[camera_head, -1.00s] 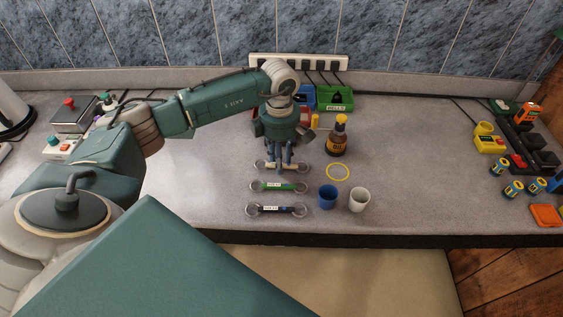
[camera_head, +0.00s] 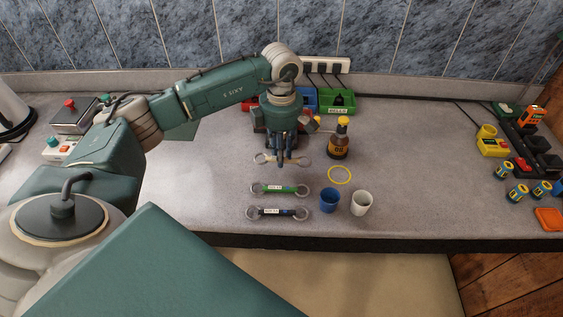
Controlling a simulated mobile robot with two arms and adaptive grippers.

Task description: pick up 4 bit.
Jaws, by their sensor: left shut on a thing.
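Three bits with ring ends are in the head view. A green bit (camera_head: 280,189) and a dark blue-black bit (camera_head: 277,212) lie on the worktop (camera_head: 420,190), one in front of the other. Behind them is a tan bit (camera_head: 296,160) with a ring at each end. My left gripper (camera_head: 281,163) points down and is shut on the tan bit near its middle. The fingers hide part of it. The bit appears slightly raised off the worktop. My right gripper is not in view.
A brown bottle (camera_head: 338,138) with a yellow cap stands right of the gripper. A yellow ring (camera_head: 340,175), a blue cup (camera_head: 328,200) and a white cup (camera_head: 362,203) are nearer the front edge. A green bin (camera_head: 338,102) stands behind. The worktop right of the cups is clear.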

